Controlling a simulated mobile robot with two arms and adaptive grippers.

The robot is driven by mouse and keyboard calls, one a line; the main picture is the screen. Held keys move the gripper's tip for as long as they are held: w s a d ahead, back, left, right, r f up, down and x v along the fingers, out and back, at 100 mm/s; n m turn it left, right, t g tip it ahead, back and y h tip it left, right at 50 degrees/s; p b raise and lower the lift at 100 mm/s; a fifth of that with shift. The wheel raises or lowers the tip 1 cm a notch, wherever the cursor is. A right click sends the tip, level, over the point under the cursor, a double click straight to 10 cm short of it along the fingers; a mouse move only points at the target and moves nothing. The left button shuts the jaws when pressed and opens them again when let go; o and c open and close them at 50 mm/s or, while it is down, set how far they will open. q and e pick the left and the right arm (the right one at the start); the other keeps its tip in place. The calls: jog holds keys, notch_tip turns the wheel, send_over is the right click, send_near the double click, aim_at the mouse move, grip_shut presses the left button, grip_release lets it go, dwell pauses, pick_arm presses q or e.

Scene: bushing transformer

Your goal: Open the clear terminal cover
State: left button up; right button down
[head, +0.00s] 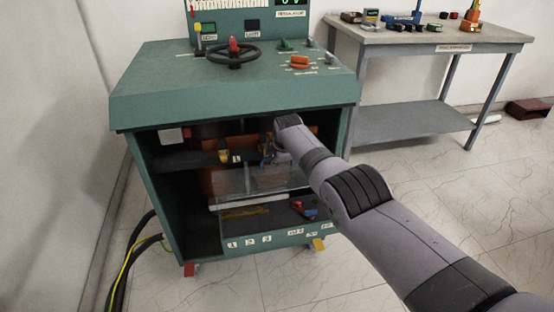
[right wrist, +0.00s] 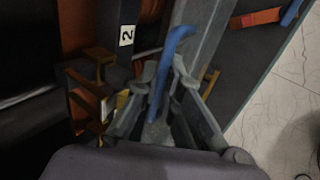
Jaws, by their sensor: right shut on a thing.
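The clear terminal cover (head: 238,181) shows in the head view as a see-through panel inside the open front of the green cabinet (head: 235,100). My right arm reaches into the cabinet from the right. My right gripper (head: 268,151) is above the cover there, partly in shadow. In the right wrist view my right gripper (right wrist: 165,82) is shut on a curved blue handle (right wrist: 178,42) that stands between its fingers. A long grey strip (right wrist: 205,38) runs beside the handle; I cannot tell whether it is the cover's edge. My left gripper is out of view.
A tag marked 2 (right wrist: 126,35) and brass-coloured terminals (right wrist: 97,62) lie left of the gripper. The cabinet's top overhangs the opening. A handwheel (head: 234,54) sits on top. A workbench (head: 430,36) with several parts stands at the back right. The floor at the right is mostly clear.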

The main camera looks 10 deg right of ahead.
jog(key=c, duration=1.7)
grip_release()
jog(key=shift+s+f, duration=0.1)
jog(key=shift+r, duration=0.2)
jog(key=shift+s+d+r, duration=0.1)
jog(key=shift+s+r, duration=0.05)
jog(key=shift+r, duration=0.25)
jog(key=shift+s+r, duration=0.4)
jog(key=shift+r, duration=0.05)
jog(key=v, duration=1)
